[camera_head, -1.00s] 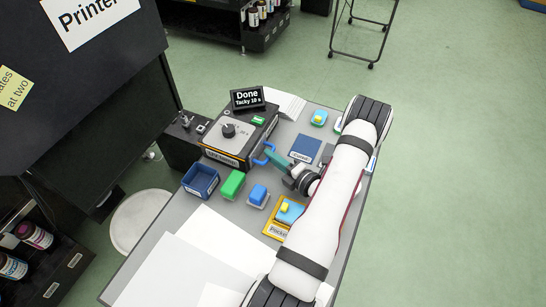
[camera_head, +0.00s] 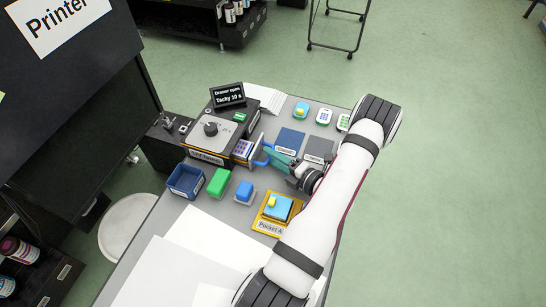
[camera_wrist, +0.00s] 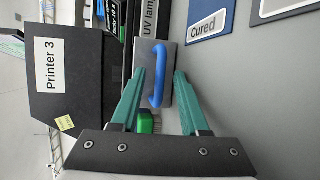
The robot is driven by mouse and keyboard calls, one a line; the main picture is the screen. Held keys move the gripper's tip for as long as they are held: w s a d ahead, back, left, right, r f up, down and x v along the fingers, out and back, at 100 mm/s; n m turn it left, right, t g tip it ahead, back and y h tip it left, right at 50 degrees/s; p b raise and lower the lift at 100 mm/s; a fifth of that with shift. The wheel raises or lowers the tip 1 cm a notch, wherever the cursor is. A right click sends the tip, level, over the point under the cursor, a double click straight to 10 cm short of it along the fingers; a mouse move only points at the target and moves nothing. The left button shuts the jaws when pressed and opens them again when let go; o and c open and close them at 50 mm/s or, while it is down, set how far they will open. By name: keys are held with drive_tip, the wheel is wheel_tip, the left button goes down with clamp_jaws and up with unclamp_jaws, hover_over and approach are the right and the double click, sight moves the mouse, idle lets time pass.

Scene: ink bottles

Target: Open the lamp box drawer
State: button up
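The lamp box (camera_head: 212,132) is a dark box with a grey top, a knob and a label on its front. Its drawer (camera_head: 255,143) stands out from the side, and a pale item with purple marks shows inside. The drawer has a blue handle (camera_head: 262,161). In the wrist view the handle (camera_wrist: 158,75) stands on the grey drawer front (camera_wrist: 148,55). My gripper (camera_wrist: 160,78) has teal fingers on either side of the handle, with gaps visible, so it looks open. In the head view my gripper (camera_head: 274,158) is beside the handle.
A small display (camera_head: 228,95) on the box reads "Drawer open, Tacky 10 s". A yellow tray (camera_head: 266,222) labelled Pocket A and a blue Cured mat (camera_head: 290,140) lie nearby.

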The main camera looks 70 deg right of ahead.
drive_tip(key=v, duration=1.6)
drive_tip(key=shift+w+r, duration=0.1)
